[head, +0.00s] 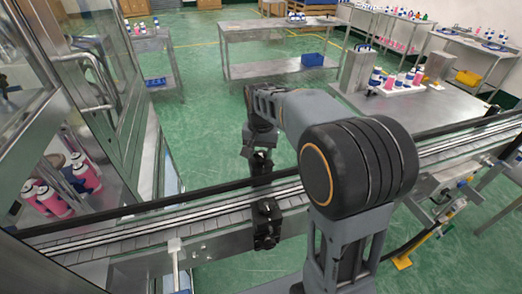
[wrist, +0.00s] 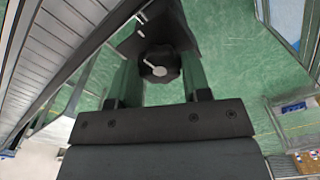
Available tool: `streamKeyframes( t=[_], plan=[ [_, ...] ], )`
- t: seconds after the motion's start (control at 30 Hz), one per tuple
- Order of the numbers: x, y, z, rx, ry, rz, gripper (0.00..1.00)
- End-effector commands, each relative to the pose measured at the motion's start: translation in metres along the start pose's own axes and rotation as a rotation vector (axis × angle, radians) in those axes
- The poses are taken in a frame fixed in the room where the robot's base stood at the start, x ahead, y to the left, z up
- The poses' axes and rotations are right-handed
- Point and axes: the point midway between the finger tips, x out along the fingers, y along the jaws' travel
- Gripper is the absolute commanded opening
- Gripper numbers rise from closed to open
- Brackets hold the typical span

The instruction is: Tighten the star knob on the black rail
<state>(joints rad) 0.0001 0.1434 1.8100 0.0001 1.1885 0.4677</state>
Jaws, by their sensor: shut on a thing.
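A black bracket (wrist: 155,32) is just beyond the knob. In the head view my gripper (head: 249,143) reaches down at the far side of the conveyor, by a black clamp (head: 261,166). The black rail (head: 190,202) runs along the conveyor's far edge, close to the clamp. The knob cannot be clearly made out in the head view.
The conveyor (head: 130,236) crosses the front, with another black clamp (head: 266,224) on its near side. A steel table (head: 430,105) with bottles stands at the right.

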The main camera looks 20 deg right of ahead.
Motion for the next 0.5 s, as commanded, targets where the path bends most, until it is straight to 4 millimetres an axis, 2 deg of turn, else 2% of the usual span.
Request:
streamKeyframes(
  t=[0.5],
  plan=[
    [-0.0006, 0.0000, -0.0004, 0.136, 0.002, -0.001, 0.20]
  ],
)
